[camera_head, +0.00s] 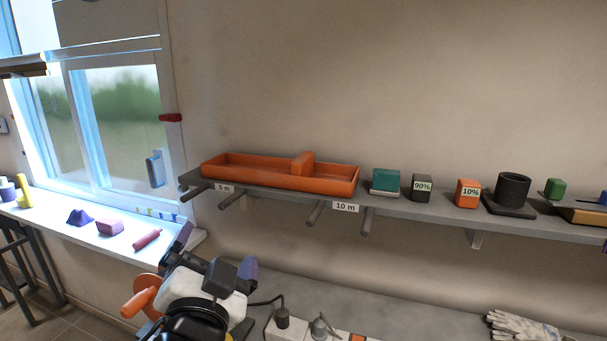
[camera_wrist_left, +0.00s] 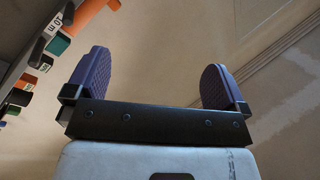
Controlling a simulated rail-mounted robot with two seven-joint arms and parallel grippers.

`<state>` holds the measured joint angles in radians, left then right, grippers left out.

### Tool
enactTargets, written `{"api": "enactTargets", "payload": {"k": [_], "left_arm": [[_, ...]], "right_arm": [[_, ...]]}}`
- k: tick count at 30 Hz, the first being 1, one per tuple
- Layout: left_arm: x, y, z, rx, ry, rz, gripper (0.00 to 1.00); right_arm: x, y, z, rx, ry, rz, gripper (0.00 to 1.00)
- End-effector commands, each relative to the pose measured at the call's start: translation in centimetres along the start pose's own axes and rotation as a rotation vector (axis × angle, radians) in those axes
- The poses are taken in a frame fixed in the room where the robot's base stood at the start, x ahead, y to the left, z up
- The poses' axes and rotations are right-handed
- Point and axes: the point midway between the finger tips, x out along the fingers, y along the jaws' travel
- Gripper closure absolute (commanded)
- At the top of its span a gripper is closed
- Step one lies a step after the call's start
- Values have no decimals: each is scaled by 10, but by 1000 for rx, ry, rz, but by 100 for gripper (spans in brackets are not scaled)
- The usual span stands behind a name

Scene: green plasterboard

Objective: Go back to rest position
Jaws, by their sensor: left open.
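My left gripper (camera_head: 216,251) is raised in front of the wall, below the left part of the shelf, in the head view. Its two purple finger pads stand wide apart. In the left wrist view the same gripper (camera_wrist_left: 157,78) is open, with only bare wall showing between the pads and nothing held. My right gripper is not seen in either view.
A grey wall shelf (camera_head: 440,208) carries an orange tray (camera_head: 335,184), a teal block (camera_head: 386,180) and several small blocks. Pegs stick out under it. A windowsill (camera_head: 80,232) with small objects is at left. Gloves (camera_head: 522,327) lie on the worktop (camera_head: 400,322).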

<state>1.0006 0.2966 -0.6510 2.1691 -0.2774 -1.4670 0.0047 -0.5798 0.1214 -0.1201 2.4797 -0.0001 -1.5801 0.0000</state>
Motion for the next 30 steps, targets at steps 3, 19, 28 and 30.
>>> {"api": "enactTargets", "payload": {"k": [3, 19, 28, 30], "left_arm": [[-26, 29, 58, -125, -156, 181, 0], [-171, 108, 269, -434, -675, 451, 0], [-291, 155, 356, -446, -1034, 559, 0], [-315, 162, 365, -442, -1090, 585, 0]], "right_arm": [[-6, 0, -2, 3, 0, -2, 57], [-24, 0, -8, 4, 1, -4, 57], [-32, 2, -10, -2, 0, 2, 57], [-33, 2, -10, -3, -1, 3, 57]]}}
